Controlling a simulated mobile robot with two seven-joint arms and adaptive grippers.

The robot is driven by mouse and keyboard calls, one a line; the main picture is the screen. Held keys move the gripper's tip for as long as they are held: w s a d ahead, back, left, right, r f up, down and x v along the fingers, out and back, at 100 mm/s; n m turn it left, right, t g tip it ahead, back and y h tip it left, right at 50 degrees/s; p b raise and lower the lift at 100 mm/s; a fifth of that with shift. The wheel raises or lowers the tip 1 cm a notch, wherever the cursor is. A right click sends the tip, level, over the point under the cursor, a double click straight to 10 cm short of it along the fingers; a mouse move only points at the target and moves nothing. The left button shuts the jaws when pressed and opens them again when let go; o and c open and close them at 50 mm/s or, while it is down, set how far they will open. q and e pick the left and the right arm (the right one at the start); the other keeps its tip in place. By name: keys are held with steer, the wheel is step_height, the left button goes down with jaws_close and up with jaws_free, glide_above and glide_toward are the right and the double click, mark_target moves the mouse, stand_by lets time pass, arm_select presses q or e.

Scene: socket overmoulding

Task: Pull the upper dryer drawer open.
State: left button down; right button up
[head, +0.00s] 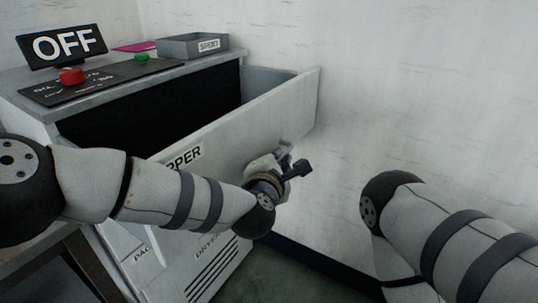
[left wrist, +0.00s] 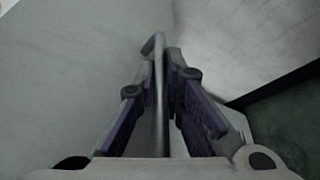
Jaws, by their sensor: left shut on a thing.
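The upper dryer drawer (head: 262,117) stands out from the grey dryer cabinet, with its dark inside visible from above. Its front carries a label ending in "PPER", partly hidden by my left arm. My left gripper (head: 283,160) is at the drawer front, right of the label. In the left wrist view its fingers (left wrist: 163,85) are closed around the grey bar handle (left wrist: 158,100) of the drawer. In the head view the handle is mostly hidden by the gripper. My right arm is at the lower right, its gripper outside the picture.
On the cabinet top are an OFF sign (head: 62,44), a red button (head: 72,76), a green button (head: 141,57) and a grey tray (head: 192,46) marked "SPENT". A lower front with vent slots (head: 212,272) is below the drawer. A white wall (head: 430,90) is close on the right.

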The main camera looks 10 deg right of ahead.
arm_select(q)
steer(key=shift+s+d, duration=0.15)
steer(key=c, duration=1.7)
jaws_free()
steer(key=v, duration=1.2)
